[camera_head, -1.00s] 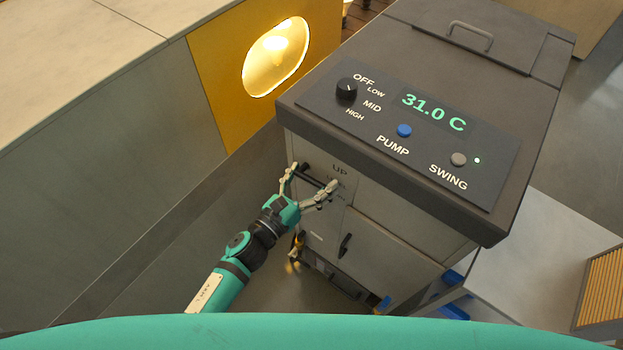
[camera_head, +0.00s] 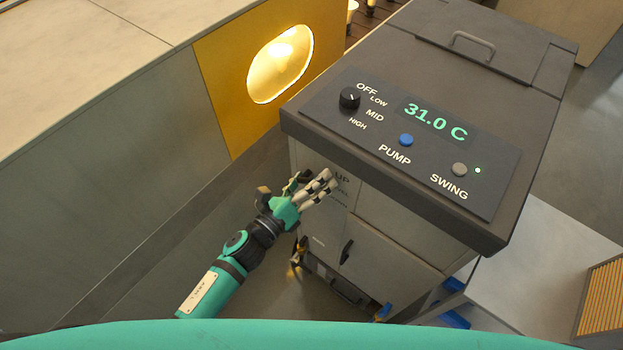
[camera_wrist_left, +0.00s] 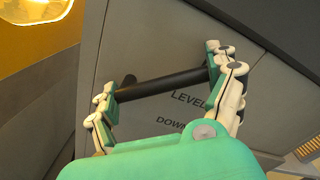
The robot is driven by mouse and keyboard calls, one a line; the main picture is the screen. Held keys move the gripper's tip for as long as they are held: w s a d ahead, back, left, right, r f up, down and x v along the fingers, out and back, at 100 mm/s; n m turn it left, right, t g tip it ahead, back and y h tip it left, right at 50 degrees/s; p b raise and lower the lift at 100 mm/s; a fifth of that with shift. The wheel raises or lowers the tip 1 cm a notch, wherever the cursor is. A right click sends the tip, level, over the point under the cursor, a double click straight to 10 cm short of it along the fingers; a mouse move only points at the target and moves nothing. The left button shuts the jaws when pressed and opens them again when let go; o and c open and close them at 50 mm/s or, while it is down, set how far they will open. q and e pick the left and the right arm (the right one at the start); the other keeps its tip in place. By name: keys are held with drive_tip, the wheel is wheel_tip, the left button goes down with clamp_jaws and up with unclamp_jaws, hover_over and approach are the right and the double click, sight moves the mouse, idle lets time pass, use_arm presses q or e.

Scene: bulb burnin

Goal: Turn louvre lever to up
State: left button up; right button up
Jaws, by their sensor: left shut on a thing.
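The louvre lever (camera_wrist_left: 165,84) is a black bar on the grey front panel of the cooler (camera_head: 400,215). In the left wrist view it slants slightly up to the right, above the words LEVEL and DOWN. My left gripper (camera_wrist_left: 163,80) is shut on it, with one finger at each end of the bar. In the head view my left gripper (camera_head: 312,186) is at the cooler's upper front left, beside the UP label, and its fingers mostly hide the lever. My right gripper is not in view.
The cooler's top overhangs above the gripper and carries a control panel (camera_head: 375,115) with a black knob, PUMP and SWING buttons and a 31.0 C display. A yellow panel (camera_head: 225,85) with a glowing opening stands to the left. A small black handle (camera_head: 347,252) is below.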

use_arm(q)
drive_tip(key=shift+r, duration=0.1)
drive_tip(key=o, duration=1.5)
drive_tip(key=shift+c, duration=0.2)
drive_tip(key=v, duration=1.2)
